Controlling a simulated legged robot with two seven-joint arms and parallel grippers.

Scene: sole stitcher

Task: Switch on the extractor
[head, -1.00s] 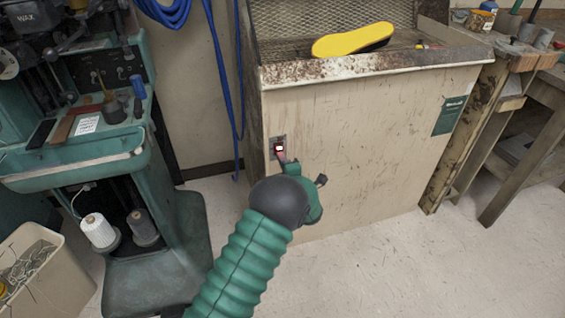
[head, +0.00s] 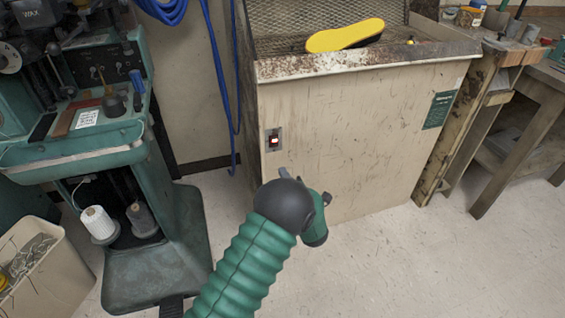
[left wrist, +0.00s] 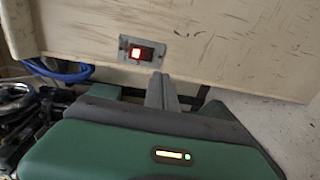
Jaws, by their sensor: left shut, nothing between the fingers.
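The extractor (head: 340,135) is a scuffed cream cabinet with a mesh-backed tray on top. Its switch (head: 273,140) is a red rocker on a small metal plate at the cabinet's left front, and it glows red. The lit switch also shows in the left wrist view (left wrist: 137,53). My left gripper (head: 284,173) is below and a little right of the switch in the head view, apart from it. Its fingers (left wrist: 161,92) are shut and empty, below the switch plate in the left wrist view. My right gripper is not in view.
A yellow sole (head: 345,35) lies on the extractor's tray. A green stitching machine (head: 75,150) with a white thread spool (head: 98,223) stands at left, beside a bin (head: 50,275). Blue hose (head: 222,90) hangs on the wall. A wooden bench (head: 515,120) stands at right. Floor at right is clear.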

